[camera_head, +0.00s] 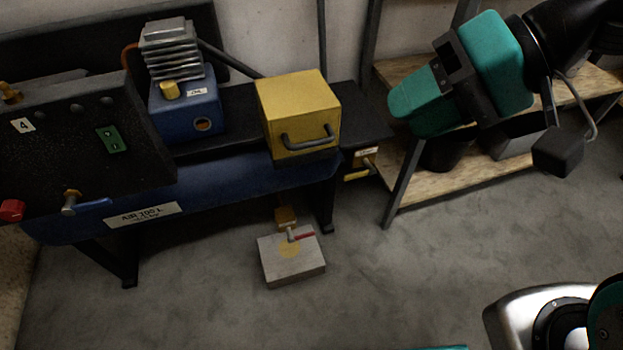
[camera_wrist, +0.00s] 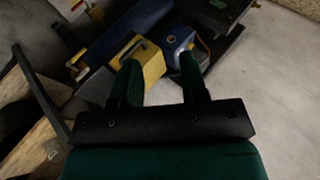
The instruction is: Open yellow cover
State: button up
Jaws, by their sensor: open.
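The yellow cover (camera_head: 298,100) is a box-shaped hood with a dark grey bar handle (camera_head: 308,139) low on its front face. It sits shut on the dark bench top above a blue tank. My gripper (camera_head: 397,104), with teal fingers, hangs in the air to the right of the cover, clearly apart from it. In the wrist view, the yellow cover (camera_wrist: 152,66) appears beyond my open gripper (camera_wrist: 159,62), partly hidden by the left finger. Its handle (camera_wrist: 130,46) shows just above that finger. Nothing is between the fingers.
A blue compressor (camera_head: 187,108) with a finned grey top stands left of the cover. A black panel (camera_head: 75,150) stands further left. Wooden shelves (camera_head: 450,172) stand at the right. A grey block (camera_head: 292,264) with a red-handled valve lies on the floor. Floor in front is mostly clear.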

jog(key=w+d+f+m+t+y+b, duration=0.1)
jog(key=w+f+m+t+y+b, duration=0.3)
jog(key=f+b, duration=0.95)
jog(key=m+t+y+b, duration=0.1)
jog(key=m+t+b, duration=0.1)
jog(key=m+b, duration=0.4)
send_near(317, 144)
jog(key=shift+n, duration=0.5)
jog(key=p+x, duration=0.5)
jog(key=x, duration=0.5)
jog(key=shift+w+a+f, duration=0.15)
jog(key=shift+w+a, duration=0.05)
jog(key=shift+a, duration=0.15)
grip_shut()
jog(key=shift+t+p, duration=0.3)
jog(key=shift+p, duration=0.05)
